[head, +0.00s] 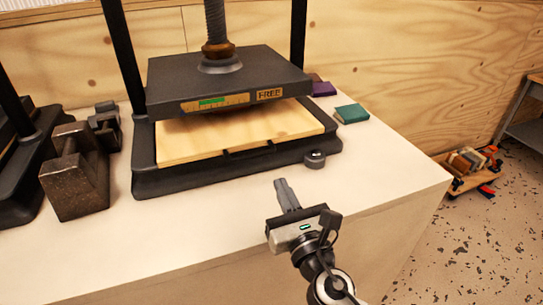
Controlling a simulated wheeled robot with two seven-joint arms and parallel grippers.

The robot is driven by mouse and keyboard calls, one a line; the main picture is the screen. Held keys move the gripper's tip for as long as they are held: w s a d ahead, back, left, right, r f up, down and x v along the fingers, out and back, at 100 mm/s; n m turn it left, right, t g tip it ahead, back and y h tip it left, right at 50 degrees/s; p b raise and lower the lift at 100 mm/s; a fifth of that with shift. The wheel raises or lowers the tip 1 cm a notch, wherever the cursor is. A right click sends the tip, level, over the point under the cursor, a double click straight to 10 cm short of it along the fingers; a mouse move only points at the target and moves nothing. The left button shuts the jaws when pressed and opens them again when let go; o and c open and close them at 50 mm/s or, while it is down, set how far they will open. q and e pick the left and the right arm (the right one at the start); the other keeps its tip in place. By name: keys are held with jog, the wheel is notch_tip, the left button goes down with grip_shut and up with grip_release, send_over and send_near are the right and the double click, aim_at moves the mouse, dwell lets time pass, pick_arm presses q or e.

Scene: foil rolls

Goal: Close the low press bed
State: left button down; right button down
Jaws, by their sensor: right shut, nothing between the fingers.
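The low press stands on the white-topped bench, with its dark upper plate (225,80) raised on a threaded screw (216,22). A gap shows between this plate and the wooden bed board (235,133) below. The board sits within a black base frame (235,168) with a dark handle at its front edge. The plate's front carries a label reading FREE and a green mark. My right gripper (283,188) is shut and empty over the bench in front of the press, apart from the frame. My left gripper is not in view.
Heavy metal weights (75,175) stand left of the press, near another black frame (22,165). The bench top (375,165) is clear at front right.

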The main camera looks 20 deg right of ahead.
jog(key=w, duration=0.3)
jog(key=w+r+p, duration=0.1)
jog(key=w, duration=0.1)
jog(key=shift+w+a, duration=0.1)
jog(key=shift+w, duration=0.75)
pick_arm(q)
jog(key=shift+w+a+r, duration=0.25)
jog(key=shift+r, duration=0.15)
